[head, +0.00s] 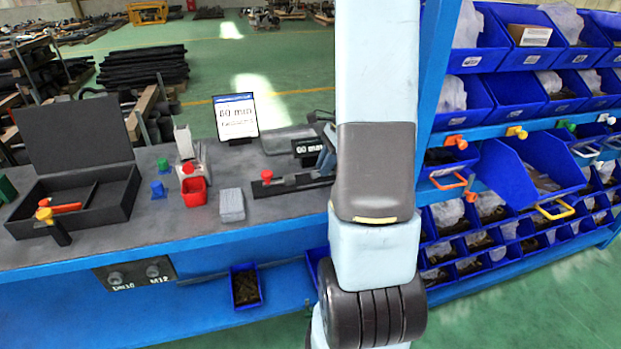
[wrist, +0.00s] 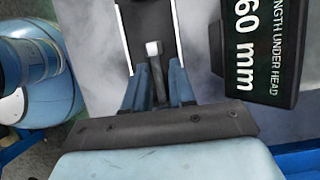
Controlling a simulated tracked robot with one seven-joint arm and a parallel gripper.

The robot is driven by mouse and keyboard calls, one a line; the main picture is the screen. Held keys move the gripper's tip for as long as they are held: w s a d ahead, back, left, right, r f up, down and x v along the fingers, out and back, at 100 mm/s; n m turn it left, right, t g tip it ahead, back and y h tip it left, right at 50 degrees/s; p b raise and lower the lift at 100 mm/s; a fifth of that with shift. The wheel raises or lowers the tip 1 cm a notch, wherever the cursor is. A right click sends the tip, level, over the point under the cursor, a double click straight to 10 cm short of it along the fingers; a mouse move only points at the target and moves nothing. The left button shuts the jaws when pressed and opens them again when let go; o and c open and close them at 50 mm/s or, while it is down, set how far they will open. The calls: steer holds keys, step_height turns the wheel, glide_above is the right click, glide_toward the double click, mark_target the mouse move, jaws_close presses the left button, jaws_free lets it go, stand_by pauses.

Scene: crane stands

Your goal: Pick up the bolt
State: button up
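A bolt with a light grey, squarish head (wrist: 153,48) shows in the wrist view. Its dark shank runs down between the two blue fingers of my gripper (wrist: 160,78). The fingers stand close on either side of the shank; whether they touch it is unclear. Beyond the bolt is a dark fixture with white edges (wrist: 172,30). In the head view my gripper (head: 326,155) is partly hidden behind my arm, beside a small black sign, and the bolt cannot be made out there.
The black sign reading 60 mm (wrist: 262,45) stands close right of my fingers. Blue bins (head: 520,175) stand right of my arm.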

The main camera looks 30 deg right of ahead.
steer(key=shift+a+f, duration=0.2)
steer(key=shift+f, duration=0.2)
jaws_close()
stand_by(0.5)
